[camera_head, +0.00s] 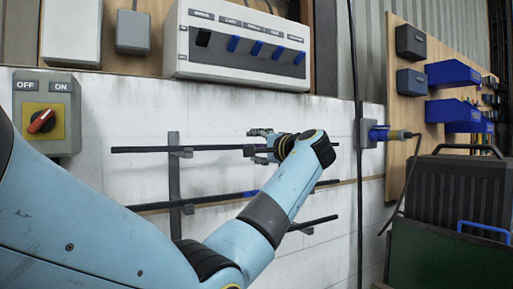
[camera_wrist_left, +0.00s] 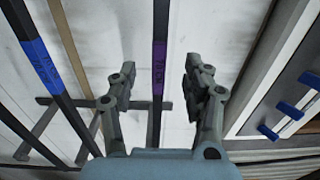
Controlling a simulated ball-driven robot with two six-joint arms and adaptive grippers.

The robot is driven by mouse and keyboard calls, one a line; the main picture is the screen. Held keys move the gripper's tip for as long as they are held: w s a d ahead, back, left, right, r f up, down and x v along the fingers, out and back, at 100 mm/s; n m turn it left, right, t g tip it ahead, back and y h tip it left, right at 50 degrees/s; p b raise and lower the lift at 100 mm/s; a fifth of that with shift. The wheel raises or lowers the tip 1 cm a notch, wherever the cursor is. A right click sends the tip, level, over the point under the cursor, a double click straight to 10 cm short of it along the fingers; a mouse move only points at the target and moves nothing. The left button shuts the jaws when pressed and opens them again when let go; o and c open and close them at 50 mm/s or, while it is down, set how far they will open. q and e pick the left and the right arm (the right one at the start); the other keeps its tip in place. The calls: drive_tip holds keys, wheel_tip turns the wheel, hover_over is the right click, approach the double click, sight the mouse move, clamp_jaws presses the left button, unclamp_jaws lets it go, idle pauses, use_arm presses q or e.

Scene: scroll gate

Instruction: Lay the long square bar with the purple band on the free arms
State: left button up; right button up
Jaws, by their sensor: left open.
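The long dark square bar with the purple band (camera_wrist_left: 159,60) runs between the spread fingers of my left gripper (camera_wrist_left: 160,75) in the left wrist view. In the head view it is the top bar (camera_head: 140,150), lying roughly level along the wall at the upper rack arm (camera_head: 182,151). My left gripper (camera_head: 262,146) is open at this bar, right of its middle, and hides the purple band there. I cannot tell how deep the bar sits between the fingers. My right gripper is not in view.
A bar with a blue band (camera_wrist_left: 40,60) lies below, also seen in the head view (camera_head: 220,197). A lower bar end (camera_head: 318,221) shows past my arm. The rack post (camera_head: 173,190) stands left. A switch panel (camera_head: 245,45) hangs above, and a plug socket (camera_head: 370,133) is right.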

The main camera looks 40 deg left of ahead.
use_arm(q)
drive_tip(key=p+v, duration=0.1)
drive_tip(key=v, duration=1.1)
drive_tip(key=shift+d, duration=0.2)
idle(0.3)
idle(0.5)
